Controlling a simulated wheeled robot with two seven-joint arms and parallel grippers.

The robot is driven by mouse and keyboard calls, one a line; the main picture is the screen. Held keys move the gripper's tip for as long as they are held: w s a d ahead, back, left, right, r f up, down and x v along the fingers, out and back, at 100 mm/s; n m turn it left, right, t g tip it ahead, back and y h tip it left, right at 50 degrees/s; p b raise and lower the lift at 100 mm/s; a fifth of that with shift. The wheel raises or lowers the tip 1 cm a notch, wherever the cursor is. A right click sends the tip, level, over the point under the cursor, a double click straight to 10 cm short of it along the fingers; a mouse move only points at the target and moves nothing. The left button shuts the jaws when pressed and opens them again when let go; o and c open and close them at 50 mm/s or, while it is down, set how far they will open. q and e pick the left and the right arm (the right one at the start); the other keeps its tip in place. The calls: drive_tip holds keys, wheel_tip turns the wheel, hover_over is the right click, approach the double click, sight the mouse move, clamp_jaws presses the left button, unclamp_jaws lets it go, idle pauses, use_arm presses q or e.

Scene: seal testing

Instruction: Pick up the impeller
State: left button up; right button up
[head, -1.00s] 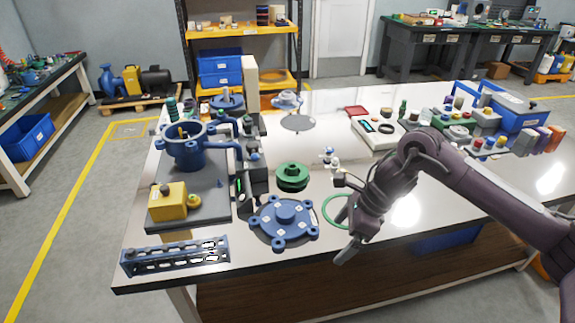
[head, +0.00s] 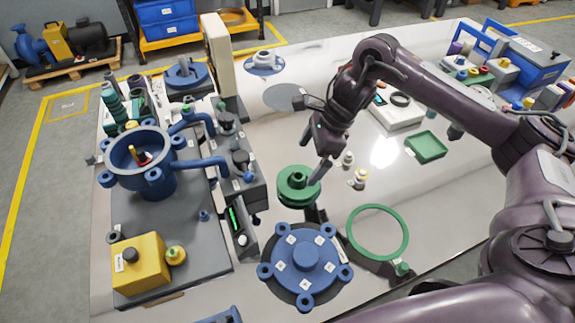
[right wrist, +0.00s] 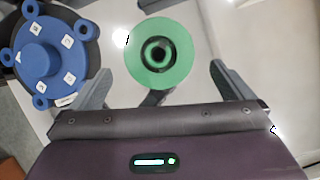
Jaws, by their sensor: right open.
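The impeller is most likely the green round part with a raised hub (head: 298,186), on the bench behind the blue cover. In the right wrist view the green impeller (right wrist: 160,53) lies ahead of the fingers, roughly centred between them, with a dark hole in its hub. My right gripper (head: 321,170) is at the impeller's right rear side in the head view. In the right wrist view the right gripper (right wrist: 157,82) has its two fingers wide apart with nothing between them. My left gripper is not in view.
A blue lobed cover (head: 303,262) sits just in front of the impeller; it also shows in the right wrist view (right wrist: 45,55). A green ring (head: 378,233) lies to the right. A blue pump housing (head: 147,160) stands left. Small fittings (head: 358,180) stand right of the impeller.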

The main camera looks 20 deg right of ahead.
sight(297, 176)
drive_tip(key=x, duration=0.2)
drive_tip(key=shift+a+f+b, duration=0.2)
drive_tip(key=shift+f+b, duration=0.15)
drive_tip(key=x, duration=0.4)
drive_tip(key=shift+a+f, duration=0.1)
drive_tip(key=shift+f, duration=0.25)
drive_tip(key=shift+a, duration=0.1)
drive_tip(key=shift+c, duration=0.3)
drive_tip(key=c, duration=0.7)
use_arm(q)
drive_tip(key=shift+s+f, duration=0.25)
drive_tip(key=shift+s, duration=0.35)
use_arm(e)
drive_tip(key=shift+c, duration=0.7)
drive_tip(key=shift+r, duration=0.1)
